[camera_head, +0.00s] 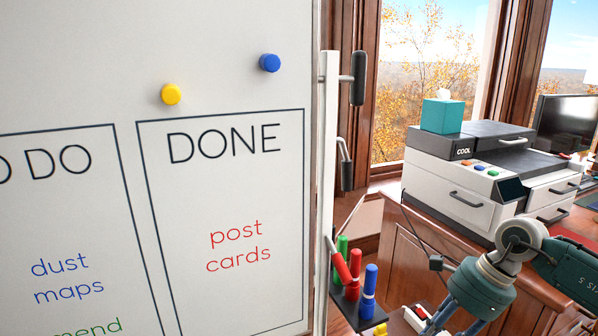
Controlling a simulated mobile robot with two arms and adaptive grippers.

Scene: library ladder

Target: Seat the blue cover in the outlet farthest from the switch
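My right arm (482,288) comes in from the right and reaches down to the bottom edge. The fingertips of its gripper are cut off by that edge, so its opening is hidden. A small white item with a red part (416,312), possibly a power strip with its switch, shows at the bottom edge left of the arm. A small blue patch beside it is too cropped to identify as the cover. The outlets cannot be made out. My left gripper is not in view.
A whiteboard (225,200) with a yellow magnet (171,94) and a blue magnet (269,62) fills the left. A printer (465,180) with a teal tissue box (443,115) stands on the wooden desk.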

